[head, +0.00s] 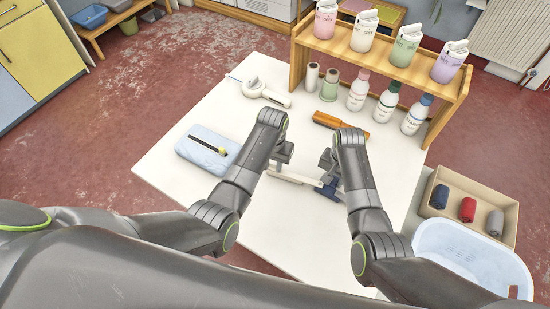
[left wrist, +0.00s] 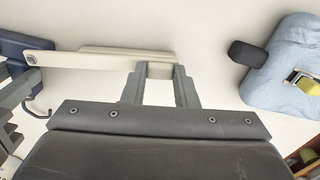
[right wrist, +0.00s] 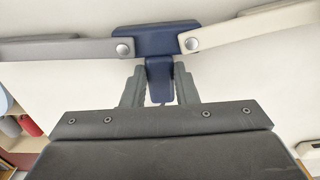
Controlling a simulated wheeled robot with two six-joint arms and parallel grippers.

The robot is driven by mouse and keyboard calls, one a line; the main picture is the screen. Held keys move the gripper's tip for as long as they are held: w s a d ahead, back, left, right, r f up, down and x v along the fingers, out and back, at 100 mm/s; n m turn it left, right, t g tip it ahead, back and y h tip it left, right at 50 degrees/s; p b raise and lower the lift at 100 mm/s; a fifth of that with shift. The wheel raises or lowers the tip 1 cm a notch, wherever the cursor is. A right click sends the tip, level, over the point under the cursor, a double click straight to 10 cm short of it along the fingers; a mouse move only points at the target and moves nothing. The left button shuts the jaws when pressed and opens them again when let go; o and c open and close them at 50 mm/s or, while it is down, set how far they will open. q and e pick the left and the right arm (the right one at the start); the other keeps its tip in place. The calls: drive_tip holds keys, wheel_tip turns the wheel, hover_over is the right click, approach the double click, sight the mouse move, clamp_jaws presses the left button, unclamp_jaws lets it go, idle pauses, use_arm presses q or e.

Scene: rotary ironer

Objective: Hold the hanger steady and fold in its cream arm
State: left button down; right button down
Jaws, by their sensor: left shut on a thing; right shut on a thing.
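The folding hanger lies on or just above the white table, with a navy centre piece (head: 328,188), also in the right wrist view (right wrist: 160,40). Its cream arm (head: 289,178) reaches left in the head view and is pivoted at the centre piece. The grey arm (right wrist: 70,50) reaches the other way. My left gripper (left wrist: 160,72) is shut on the cream arm (left wrist: 110,58) near its outer end. My right gripper (right wrist: 160,75) is shut on the navy stem below the pivots. Both arms spread outward, the cream one slightly angled. The hook (left wrist: 38,110) shows in the left wrist view.
A light-blue folded cloth (head: 190,148) with a black-handled tool lies left. A white device (head: 255,90), orange-brown object (head: 340,126) and several bottles sit farther back. A wooden shelf (head: 295,55) holds cartons. A box of rolls (head: 510,215) and pale tub (head: 475,270) stand right.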

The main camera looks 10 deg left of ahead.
use_arm(q)
drive_tip(key=shift+s+n, duration=1.7)
drive_tip(key=shift+s, duration=0.55)
drive_tip(key=c, duration=1.1)
unclamp_jaws()
drive_tip(key=shift+r, duration=3.75)
drive_tip(key=shift+c, duration=0.4)
